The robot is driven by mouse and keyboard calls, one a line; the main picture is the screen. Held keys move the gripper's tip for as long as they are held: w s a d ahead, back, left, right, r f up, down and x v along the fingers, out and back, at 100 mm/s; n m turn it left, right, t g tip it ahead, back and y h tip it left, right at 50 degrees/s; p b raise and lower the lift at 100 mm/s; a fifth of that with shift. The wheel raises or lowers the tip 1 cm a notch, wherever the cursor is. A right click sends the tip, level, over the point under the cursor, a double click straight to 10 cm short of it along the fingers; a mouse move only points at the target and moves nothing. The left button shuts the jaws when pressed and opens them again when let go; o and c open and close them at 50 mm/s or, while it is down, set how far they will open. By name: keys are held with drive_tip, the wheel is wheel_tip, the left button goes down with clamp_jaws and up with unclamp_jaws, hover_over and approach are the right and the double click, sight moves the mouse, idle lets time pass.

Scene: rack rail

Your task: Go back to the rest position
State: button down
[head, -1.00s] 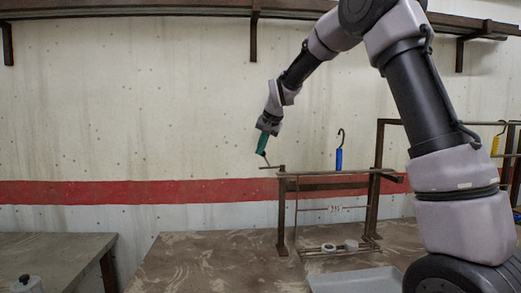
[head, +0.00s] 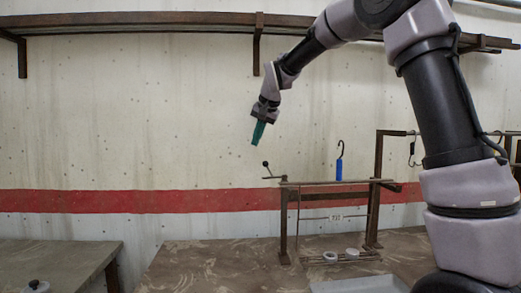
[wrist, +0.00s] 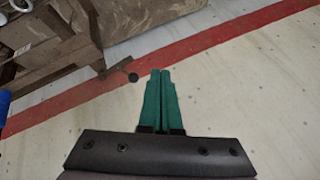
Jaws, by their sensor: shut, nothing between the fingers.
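My gripper (head: 257,134) is raised in front of the wall in the head view, above and left of the rack. Its green fingers point down and are shut, with nothing between them; they also show in the wrist view (wrist: 160,75). The brown metal rack (head: 287,222) stands on the table. A thin lever with a dark ball end (head: 266,163) sticks out at its left end, below and apart from my gripper. A blue-handled hook (head: 339,170) stands upright at the rack's top rail.
Two white rings (head: 330,256) lie low at the rack, with a grey tray (head: 360,285) in front. Another table (head: 60,262) with a dark-knobbed object (head: 36,286) is at the left. A long shelf (head: 150,22) runs along the wall above. The wall space left of my gripper is free.

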drive_tip(key=shift+s+a+r, duration=0.2)
drive_tip(key=shift+s+r, duration=0.1)
drive_tip(key=shift+r, duration=0.2)
